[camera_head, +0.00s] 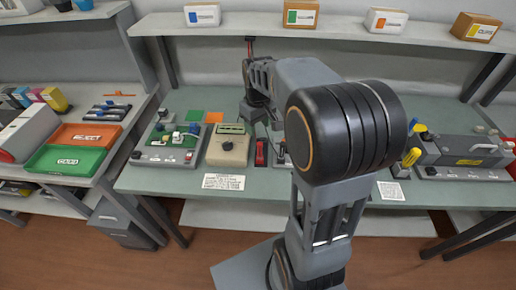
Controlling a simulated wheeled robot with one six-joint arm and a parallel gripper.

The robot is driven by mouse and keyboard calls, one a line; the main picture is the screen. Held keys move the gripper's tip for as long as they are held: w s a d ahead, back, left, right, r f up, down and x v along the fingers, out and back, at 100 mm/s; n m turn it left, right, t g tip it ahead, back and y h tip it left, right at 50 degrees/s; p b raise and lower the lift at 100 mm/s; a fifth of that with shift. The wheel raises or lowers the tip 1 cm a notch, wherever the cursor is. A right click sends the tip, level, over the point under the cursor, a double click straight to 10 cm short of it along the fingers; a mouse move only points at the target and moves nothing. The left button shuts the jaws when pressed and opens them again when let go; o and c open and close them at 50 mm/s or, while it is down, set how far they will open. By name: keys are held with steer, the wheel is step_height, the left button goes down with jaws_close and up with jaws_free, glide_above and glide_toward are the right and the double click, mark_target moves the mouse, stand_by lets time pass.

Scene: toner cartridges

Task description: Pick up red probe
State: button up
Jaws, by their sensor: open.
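A small red upright piece with dark parts, which looks like the red probe (261,154), is on the green workbench just right of the tan meter (228,148). It is too small to make out its exact shape. My gripper (262,124) points down above and slightly behind it in the picture, apart from it as far as I can tell. Its fingers are small and dark here; it is open, and I see nothing held. My forearm and large black elbow joint hide the middle of the bench to the right of the probe.
A circuit board fixture (168,146) stands left of the meter. A paper label (224,182) lies at the bench's front edge. A grey unit (462,152) and yellow-handled tools (411,157) are at the right. Red (88,125) and green trays are on the left table.

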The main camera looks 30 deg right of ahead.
mark_target(260, 144)
steer(key=shift+w+d+f+g+p, duration=0.3)
steer(key=shift+w+d+f, duration=0.75)
steer(key=shift+w, duration=0.15)
steer(key=shift+n, duration=0.3)
step_height(260, 144, down, 6)
steer(key=shift+f, duration=0.2)
steer(key=shift+f+p, duration=0.75)
steer(key=shift+f, duration=2.25)
jaws_close()
